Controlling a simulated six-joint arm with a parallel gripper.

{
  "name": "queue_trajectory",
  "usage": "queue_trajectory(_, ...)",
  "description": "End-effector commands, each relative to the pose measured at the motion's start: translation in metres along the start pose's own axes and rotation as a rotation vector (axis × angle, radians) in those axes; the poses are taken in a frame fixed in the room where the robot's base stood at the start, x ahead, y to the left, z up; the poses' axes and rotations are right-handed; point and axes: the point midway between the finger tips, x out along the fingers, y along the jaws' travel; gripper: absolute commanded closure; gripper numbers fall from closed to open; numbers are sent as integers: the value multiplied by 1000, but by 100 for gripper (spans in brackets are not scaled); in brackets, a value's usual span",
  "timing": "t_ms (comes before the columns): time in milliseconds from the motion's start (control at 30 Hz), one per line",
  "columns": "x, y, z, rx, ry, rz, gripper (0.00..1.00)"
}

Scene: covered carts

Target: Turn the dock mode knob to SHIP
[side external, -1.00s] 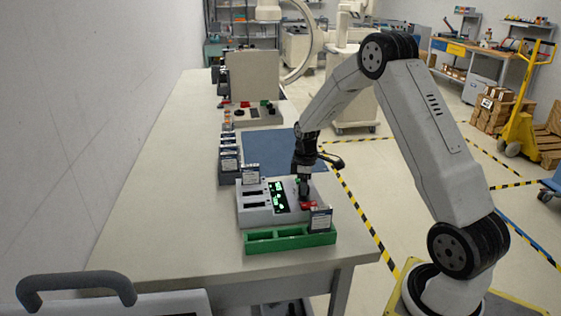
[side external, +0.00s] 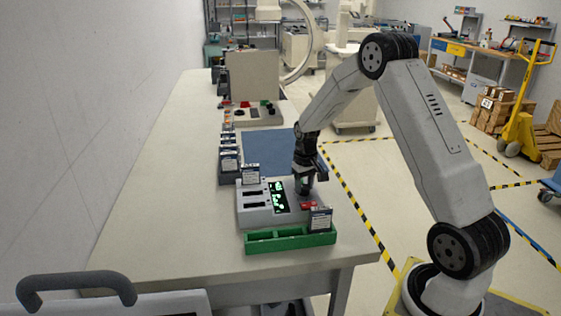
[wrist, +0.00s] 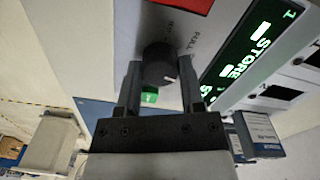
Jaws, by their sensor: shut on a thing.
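The dock (side external: 255,205) is a light grey box on the bench, with a dark panel of lit green text. In the wrist view its display (wrist: 240,68) shows "1" and "STORE", with more text cut off below. The black mode knob (wrist: 159,63) with a pale pointer mark stands on the dock's face. My gripper (side external: 304,190) is over the right part of the dock. In the wrist view my gripper (wrist: 160,82) has a finger on each side of the knob and is shut on it. Printing beside the knob is partly legible; whether SHIP is there I cannot tell.
A red part (wrist: 185,4) and a green part (wrist: 150,97) sit near the knob. A green tray (side external: 290,240) stands in front of the dock, with a labelled card (side external: 320,219) at its right. A blue mat (side external: 268,150) lies behind. The bench to the left is clear.

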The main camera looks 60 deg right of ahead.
Motion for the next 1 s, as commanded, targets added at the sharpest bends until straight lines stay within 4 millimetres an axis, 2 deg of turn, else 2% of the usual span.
queue_trajectory(500,-1,0,-1,443,3,0,100)
queue_trajectory(733,-1,0,-1,546,4,0,100)
queue_trajectory(1000,-1,0,-1,578,4,-1,100)
